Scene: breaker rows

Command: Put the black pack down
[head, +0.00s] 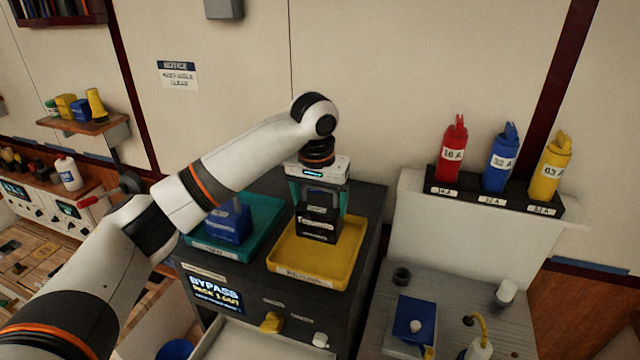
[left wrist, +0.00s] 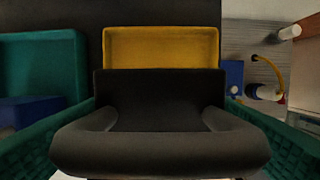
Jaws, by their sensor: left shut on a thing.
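The black pack (head: 318,226) is upright over the yellow tray (head: 285,269) on the dark cabinet. My left gripper (head: 320,197) is above it, with its teal fingers shut on the pack's handle. The left wrist view shows the pack's thick black handle (left wrist: 160,150) between the fingers, with the yellow tray (left wrist: 160,48) behind it. I cannot tell whether the pack's underside touches the tray floor. My right gripper is not in view.
A teal tray (head: 262,245) with a blue pack (head: 228,224) stands just left of the yellow tray. The cabinet's screen (head: 215,294) reads BYPASS. Red (head: 452,150), blue (head: 500,160) and yellow (head: 550,168) bottle-like items stand in a black rack on the right.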

